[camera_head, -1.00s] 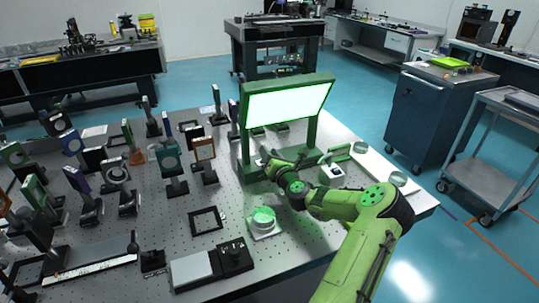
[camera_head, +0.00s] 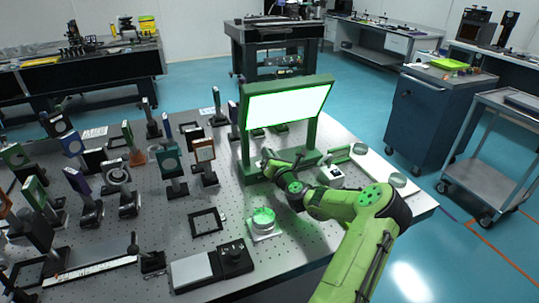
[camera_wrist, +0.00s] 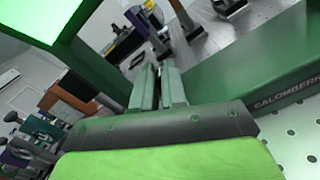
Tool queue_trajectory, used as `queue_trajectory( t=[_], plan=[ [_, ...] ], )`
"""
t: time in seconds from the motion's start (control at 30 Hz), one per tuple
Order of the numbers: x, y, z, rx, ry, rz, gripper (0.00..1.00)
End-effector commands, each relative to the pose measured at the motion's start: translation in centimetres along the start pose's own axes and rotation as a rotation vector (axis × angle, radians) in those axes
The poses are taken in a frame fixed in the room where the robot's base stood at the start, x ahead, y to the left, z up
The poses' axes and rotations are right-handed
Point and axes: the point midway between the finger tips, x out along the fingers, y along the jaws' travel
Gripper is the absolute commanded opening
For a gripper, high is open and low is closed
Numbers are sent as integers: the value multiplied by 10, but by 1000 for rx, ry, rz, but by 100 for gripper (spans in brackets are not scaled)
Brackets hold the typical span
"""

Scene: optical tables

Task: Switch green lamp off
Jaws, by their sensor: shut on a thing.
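The green lamp (camera_head: 305,161) is a green frame with a wide, brightly lit white panel (camera_head: 287,104), standing on the optical table. My gripper (camera_head: 266,158) is low in front of the lamp's frame, under the panel, close to the left post. In the wrist view my gripper (camera_wrist: 158,76) has its two fingers nearly together, between a green post and the lettered green base bar (camera_wrist: 270,90). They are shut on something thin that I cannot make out. A corner of the lit panel (camera_wrist: 28,22) shows at upper left. No switch is clearly visible.
The perforated table (camera_head: 300,235) holds several mounted optics on the left. A round device with a green glow (camera_head: 263,219) and a black-and-silver box (camera_head: 213,265) sit in front. A small white box (camera_head: 332,177) stands right of my gripper. A blue cabinet (camera_head: 437,115) stands beyond.

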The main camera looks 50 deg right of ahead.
Motion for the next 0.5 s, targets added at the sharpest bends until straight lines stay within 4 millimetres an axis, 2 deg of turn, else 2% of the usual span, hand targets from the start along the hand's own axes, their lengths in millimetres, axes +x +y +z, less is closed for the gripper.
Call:
queue_trajectory(
  t=[0.27,0.5],
  plan=[
    [0,8,2,-167,-1,1,0],
    [0,16,-1,-388,-1,1,0]
  ],
)
